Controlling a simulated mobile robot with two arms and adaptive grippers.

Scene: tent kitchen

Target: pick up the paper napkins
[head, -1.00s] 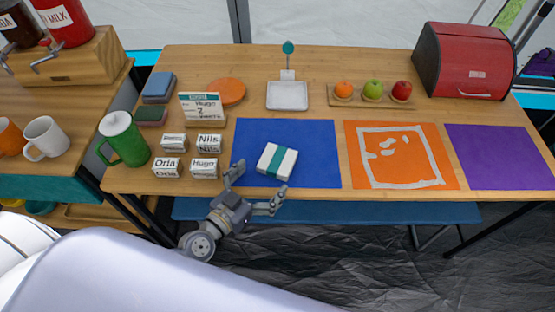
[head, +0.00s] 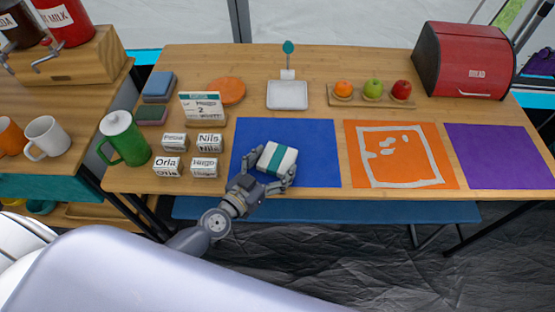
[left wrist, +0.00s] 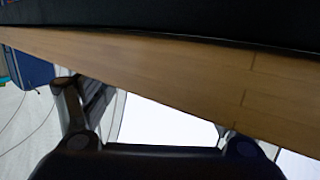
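The paper napkins (head: 279,157) are a white stack with a teal band, over the blue mat (head: 315,168) in the head view. My left gripper (head: 276,164) reaches in from the front of the table, with a finger on either side of the stack. It appears shut on the napkins; the stack looks slightly raised or tilted, but any gap below it is hard to see. The left wrist view shows my fingers (left wrist: 155,115) apart near the wooden table edge; the napkins cannot be made out clearly there. My right gripper is not in view.
Several name-labelled blocks (head: 205,167) and a green pitcher (head: 124,139) stand left of the mat. An orange mat (head: 440,150) and a purple mat (head: 497,158) lie to the right. A white dish (head: 288,95), a fruit board (head: 400,104) and a red bread bin (head: 465,60) are behind.

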